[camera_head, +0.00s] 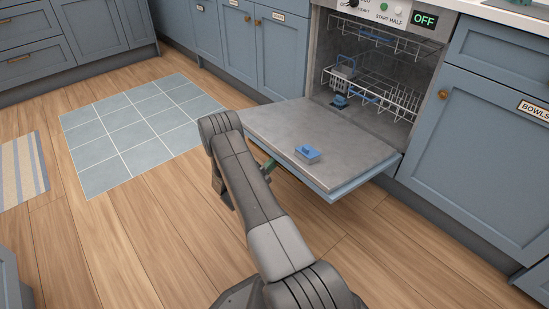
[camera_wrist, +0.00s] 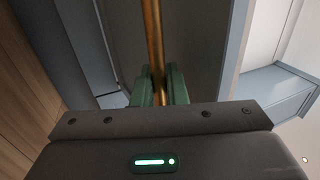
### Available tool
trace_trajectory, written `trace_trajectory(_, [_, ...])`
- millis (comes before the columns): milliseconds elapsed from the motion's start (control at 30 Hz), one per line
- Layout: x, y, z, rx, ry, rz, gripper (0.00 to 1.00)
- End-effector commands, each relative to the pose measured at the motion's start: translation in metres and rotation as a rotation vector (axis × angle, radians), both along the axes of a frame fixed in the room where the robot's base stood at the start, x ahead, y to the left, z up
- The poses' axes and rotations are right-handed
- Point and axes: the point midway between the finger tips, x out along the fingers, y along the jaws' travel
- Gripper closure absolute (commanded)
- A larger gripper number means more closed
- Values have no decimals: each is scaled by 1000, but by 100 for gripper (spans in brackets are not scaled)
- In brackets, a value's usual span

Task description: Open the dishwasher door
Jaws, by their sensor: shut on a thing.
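The dishwasher door (camera_head: 318,146) is folded down and lies nearly flat, low in front of the open dishwasher (camera_head: 375,75). A blue detergent cup lid (camera_head: 307,153) shows on its grey inner face. My gripper (camera_head: 268,164) is at the door's outer edge, mostly hidden behind my arm. In the wrist view my green fingers (camera_wrist: 160,88) are shut around the brass door handle (camera_wrist: 152,40), a long thin bar. The handle is hidden in the head view.
Two wire racks (camera_head: 378,90) are inside the dishwasher, and its panel display (camera_head: 425,19) reads OFF. A blue cabinet labelled BOWLS (camera_head: 480,150) stands to the right. A tiled grey-blue mat (camera_head: 130,130) and a striped rug (camera_head: 22,170) lie left. Wooden floor surrounds my arm.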

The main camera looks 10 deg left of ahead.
Motion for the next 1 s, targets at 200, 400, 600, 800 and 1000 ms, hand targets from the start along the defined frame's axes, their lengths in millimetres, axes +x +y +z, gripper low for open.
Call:
trace_trajectory(200, [4,0,-8,-9,-13,0,100])
trace_trajectory(400, [5,0,-9,-10,-16,0,100])
trace_trajectory(600, [5,0,-9,-11,-16,1,100])
trace_trajectory(800, [4,0,-9,-10,-16,0,68])
trace_trajectory(1000, [3,1,-9,-11,-15,0,68])
